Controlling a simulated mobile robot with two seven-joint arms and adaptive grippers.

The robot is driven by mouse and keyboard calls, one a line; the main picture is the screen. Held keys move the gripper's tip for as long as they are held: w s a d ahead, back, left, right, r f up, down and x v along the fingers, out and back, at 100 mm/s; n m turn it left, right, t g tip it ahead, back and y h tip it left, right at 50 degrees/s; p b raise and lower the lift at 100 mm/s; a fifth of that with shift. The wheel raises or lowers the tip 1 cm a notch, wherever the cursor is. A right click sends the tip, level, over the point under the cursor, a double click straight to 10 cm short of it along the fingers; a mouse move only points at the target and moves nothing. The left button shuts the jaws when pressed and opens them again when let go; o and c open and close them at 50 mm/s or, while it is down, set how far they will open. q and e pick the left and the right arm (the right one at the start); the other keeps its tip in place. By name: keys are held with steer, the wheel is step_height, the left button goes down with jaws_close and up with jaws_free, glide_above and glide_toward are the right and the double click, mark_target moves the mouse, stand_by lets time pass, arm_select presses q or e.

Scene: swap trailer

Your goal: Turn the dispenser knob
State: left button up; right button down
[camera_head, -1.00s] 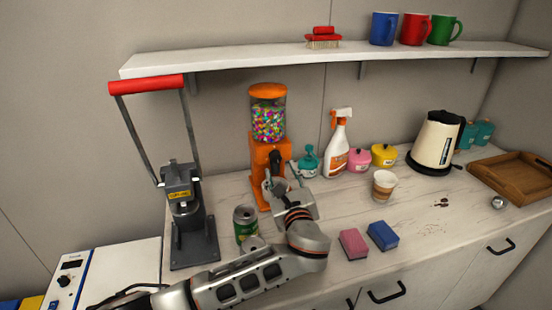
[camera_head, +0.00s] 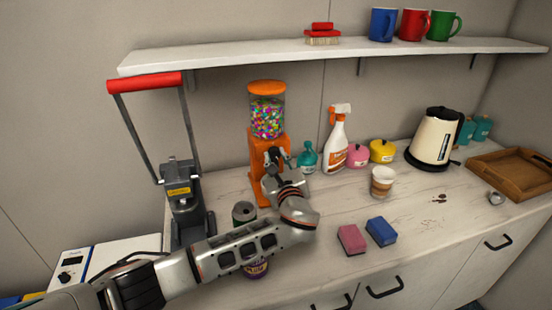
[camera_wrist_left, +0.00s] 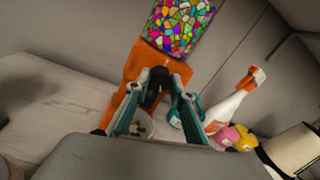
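The orange dispenser (camera_head: 258,150) stands on the counter against the wall, with a clear tank of colourful candies (camera_head: 267,117) under its orange lid. Its black knob (camera_wrist_left: 156,88) is on the front and shows between the fingers in the left wrist view. My left gripper (camera_head: 273,160) is at the dispenser's front, with its fingers (camera_wrist_left: 160,82) apart, one on each side of the knob. I cannot tell whether they touch it. A pale cup (camera_wrist_left: 140,122) with a few candies in it is below the knob. In the head view my gripper mostly hides knob and cup. My right gripper is out of view.
A dark can (camera_head: 243,212) stands close to my left arm. A grey press (camera_head: 182,190) with a red handle is left of the dispenser. A teal bottle (camera_head: 307,158) and spray bottle (camera_head: 337,140) stand right. Two sponges (camera_head: 351,240) lie near the front edge.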

arm_select(q)
steer(key=shift+m, duration=0.3)
steer(key=shift+r+m+g, duration=0.15)
steer(key=shift+m+g, duration=0.25)
steer(key=shift+m, duration=2.6)
steer(key=o, duration=1.1)
steer(key=shift+d, duration=0.1)
steer(key=shift+s, duration=0.35)
steer(key=v, duration=1.1)
